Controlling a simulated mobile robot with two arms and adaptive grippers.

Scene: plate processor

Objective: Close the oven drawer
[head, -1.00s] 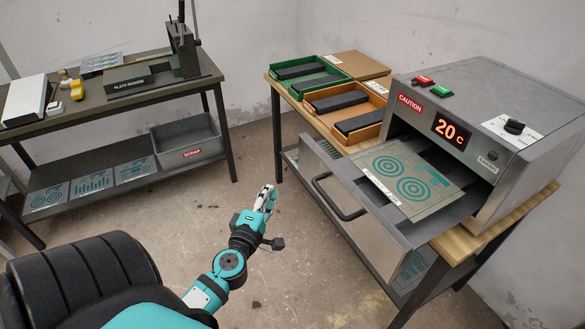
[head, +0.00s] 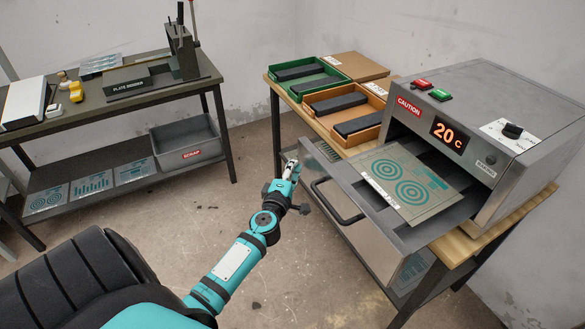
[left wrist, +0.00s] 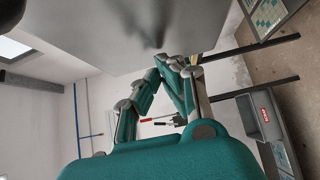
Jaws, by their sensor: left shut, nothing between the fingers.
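The oven (head: 480,130) stands on the wooden table at the right, its display reading 20 C. Its drawer (head: 365,225) is pulled out toward the front left, with a black bar handle (head: 335,203) on its grey front. A printed plate (head: 408,182) with teal circles lies in the open drawer. My left gripper (head: 290,170) is shut and empty, just left of the drawer front near its far end. I cannot tell whether it touches the front. In the left wrist view a large grey surface (left wrist: 120,30) fills the upper part. My right gripper is not in view.
A green tray (head: 310,78) and an orange tray (head: 347,105) with dark blocks sit left of the oven. A workbench (head: 110,105) with a plate binder (head: 140,83) and a grey scrap bin (head: 187,143) stands at the left. The floor between is clear.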

